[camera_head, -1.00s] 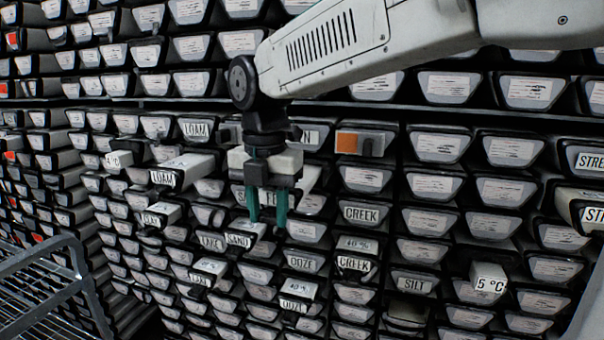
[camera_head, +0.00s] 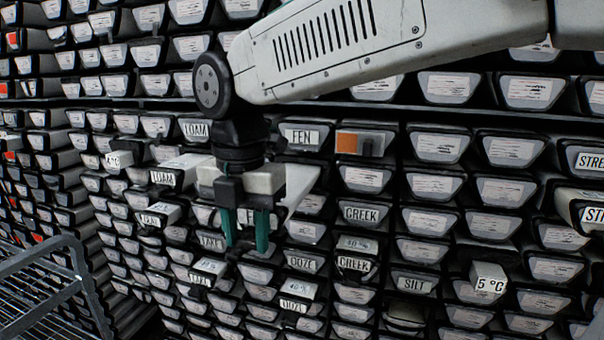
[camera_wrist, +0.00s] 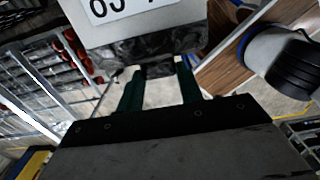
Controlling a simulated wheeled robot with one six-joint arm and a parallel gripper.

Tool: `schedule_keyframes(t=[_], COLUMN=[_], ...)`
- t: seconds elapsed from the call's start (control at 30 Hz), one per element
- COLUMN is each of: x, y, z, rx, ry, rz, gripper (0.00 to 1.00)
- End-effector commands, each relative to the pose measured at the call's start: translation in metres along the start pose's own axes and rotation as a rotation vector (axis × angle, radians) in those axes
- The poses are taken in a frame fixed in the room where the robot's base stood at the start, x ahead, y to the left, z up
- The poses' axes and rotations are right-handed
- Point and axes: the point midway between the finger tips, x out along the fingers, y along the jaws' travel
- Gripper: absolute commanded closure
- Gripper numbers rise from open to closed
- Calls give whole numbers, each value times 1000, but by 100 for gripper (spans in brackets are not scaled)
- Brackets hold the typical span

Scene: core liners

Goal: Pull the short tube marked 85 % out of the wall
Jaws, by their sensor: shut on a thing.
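My gripper (camera_head: 245,240) hangs in front of the wall of tube ends, left of the middle in the head view, its green fingers pointing down. In the wrist view my gripper (camera_wrist: 158,80) is shut on the dark lower part of a tube end (camera_wrist: 145,38). That end has a pale face with a white label (camera_wrist: 130,8), cut off by the top edge. Only the lower parts of its characters show, so I cannot read the full mark. In the head view my fingers and wrist largely hide the held tube. I cannot tell how far it stands out.
Several short tubes stick out of the wall, among them one marked 5 °C (camera_head: 488,284) at lower right and one marked LOAM (camera_head: 165,178) at left. A metal rack (camera_head: 40,290) stands at lower left.

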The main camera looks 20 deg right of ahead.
Motion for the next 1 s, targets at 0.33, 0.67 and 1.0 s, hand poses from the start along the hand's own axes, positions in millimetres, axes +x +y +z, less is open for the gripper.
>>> schedule_keyframes(t=[0.33,0.67,1.0], x=[0,1,-40], y=[0,-1,0], z=[-4,-4,-4], rx=[1,1,1], ry=[0,3,0], rz=[1,-3,2], gripper=[100,38,38])
